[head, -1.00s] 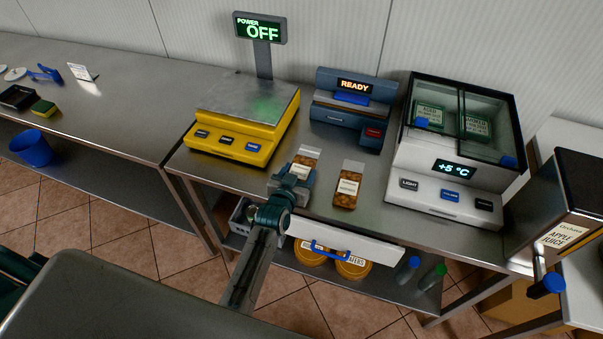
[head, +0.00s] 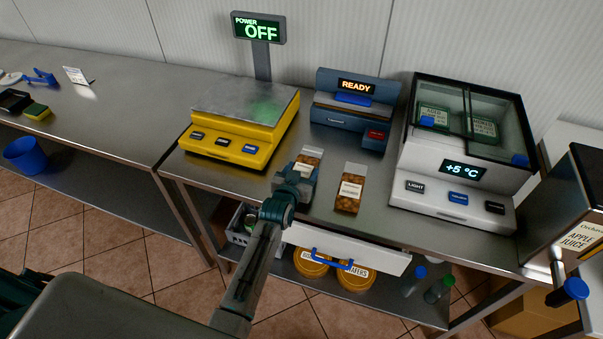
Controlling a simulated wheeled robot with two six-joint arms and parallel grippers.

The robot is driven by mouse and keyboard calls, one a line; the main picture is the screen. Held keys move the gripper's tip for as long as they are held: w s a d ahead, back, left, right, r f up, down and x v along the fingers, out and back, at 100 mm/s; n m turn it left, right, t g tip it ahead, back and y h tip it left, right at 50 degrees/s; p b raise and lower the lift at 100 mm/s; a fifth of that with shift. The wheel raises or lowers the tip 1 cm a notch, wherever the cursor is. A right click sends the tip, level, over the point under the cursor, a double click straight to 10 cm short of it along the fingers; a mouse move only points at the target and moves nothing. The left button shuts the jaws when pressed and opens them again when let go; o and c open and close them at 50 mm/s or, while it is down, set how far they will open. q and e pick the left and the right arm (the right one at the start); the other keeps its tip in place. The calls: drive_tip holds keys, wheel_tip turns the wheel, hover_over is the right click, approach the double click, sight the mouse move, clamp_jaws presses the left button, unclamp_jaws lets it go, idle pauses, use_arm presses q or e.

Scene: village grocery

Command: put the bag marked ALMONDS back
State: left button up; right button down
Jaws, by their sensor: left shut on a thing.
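Two clear bags with brown contents and pale labels are on the steel counter (head: 372,208). One bag (head: 311,153) is at my left gripper (head: 300,174), which is shut on it and covers its lower part. The other bag (head: 349,190) stands free just to the right. The labels are too small to read, so I cannot tell which says ALMONDS. I cannot tell whether the held bag touches the counter. My right gripper does not show.
A yellow scale (head: 237,130) stands left, a blue sealing machine (head: 352,105) behind, and a cooled case (head: 459,150) right. A drawer (head: 385,260) with a blue handle stands open below the counter edge. Tubs (head: 354,279) and bottles sit on the shelf beneath.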

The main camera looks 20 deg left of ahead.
use_arm(q)
drive_tip(key=o, duration=1.6)
drive_tip(key=shift+f, duration=0.15)
drive_tip(key=shift+r, duration=0.2)
drive_tip(key=b+v, duration=0.2)
drive_tip(key=v, duration=0.8)
drive_tip(key=shift+s, duration=0.4)
drive_tip(key=shift+s+r+b, duration=0.25)
drive_tip(key=shift+s+b, duration=0.05)
drive_tip(key=shift+s, duration=0.35)
